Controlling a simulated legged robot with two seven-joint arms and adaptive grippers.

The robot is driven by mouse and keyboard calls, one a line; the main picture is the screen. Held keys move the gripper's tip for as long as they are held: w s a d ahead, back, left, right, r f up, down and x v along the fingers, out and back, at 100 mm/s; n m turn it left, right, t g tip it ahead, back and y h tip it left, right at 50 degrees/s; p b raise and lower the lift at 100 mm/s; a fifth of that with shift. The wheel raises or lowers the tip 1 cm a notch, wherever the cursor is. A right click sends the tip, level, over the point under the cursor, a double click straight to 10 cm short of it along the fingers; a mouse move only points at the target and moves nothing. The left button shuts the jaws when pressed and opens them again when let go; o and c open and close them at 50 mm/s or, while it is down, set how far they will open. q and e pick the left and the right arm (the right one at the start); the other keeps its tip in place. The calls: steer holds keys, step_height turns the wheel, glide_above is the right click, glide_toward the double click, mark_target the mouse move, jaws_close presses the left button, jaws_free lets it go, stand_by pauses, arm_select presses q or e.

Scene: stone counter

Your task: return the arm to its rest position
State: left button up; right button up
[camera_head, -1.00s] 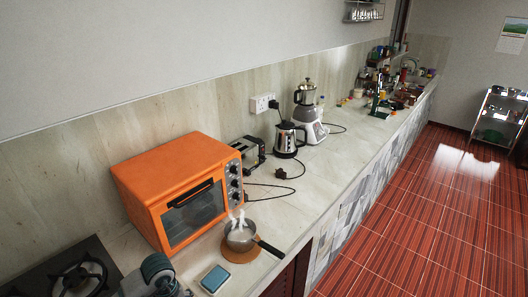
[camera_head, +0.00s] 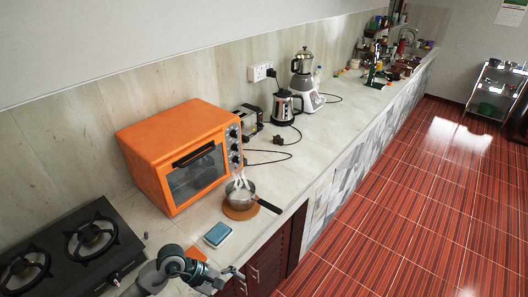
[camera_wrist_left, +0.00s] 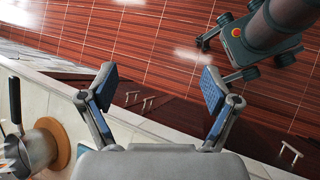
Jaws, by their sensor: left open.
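My left arm comes in at the bottom of the head view. Its gripper (camera_head: 218,280) is over the counter's front edge, in front of the blue device. The left wrist view shows its two blue-padded fingers (camera_wrist_left: 156,92) spread wide with nothing between them, above the cabinet fronts and red floor. My right gripper is not in view.
A steaming pot (camera_head: 240,194) stands on a round wooden board (camera_head: 238,212), near the orange oven (camera_head: 172,137). A blue flat device (camera_head: 217,234) and a black gas stove (camera_head: 68,250) are close to my arm. Red floor (camera_head: 400,200) is open.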

arm_select(q)
steer(key=s+d+r+n+t+h, duration=0.2)
steer(key=d+r+n+h, duration=0.6)
steer(key=r+h, duration=0.25)
steer(key=w+a+r+n+t, duration=0.4)
steer(key=w+r+n+t, duration=0.15)
steer(key=n+t, duration=0.65)
steer(key=w+a+f+n+t+y, duration=0.1)
steer(key=a+f+n+t+y, duration=0.1)
steer(key=a+f+n+y, duration=1)
steer(key=w+a+f+n+t+y, duration=0.1)
steer(key=a+f+n+y, duration=0.45)
steer(key=n, duration=1.25)
steer(key=s+d+f+n+g+y, duration=0.1)
steer(key=s+f+n+g, duration=0.3)
steer(key=s+f+g, duration=0.45)
steer(key=s+f+n+g, duration=0.5)
steer(key=s+f, duration=0.4)
steer(key=s, duration=0.5)
step_height(320, 180, down, 26)
steer(key=s, duration=0.2)
steer(key=s+a+f+m+g, duration=0.1)
steer(key=s+a+f+g, duration=0.1)
steer(key=s+f, duration=1.3)
steer(key=shift+s+a+f+y, duration=0.25)
steer(key=shift+s+a, duration=0.2)
steer(key=shift+s, duration=0.55)
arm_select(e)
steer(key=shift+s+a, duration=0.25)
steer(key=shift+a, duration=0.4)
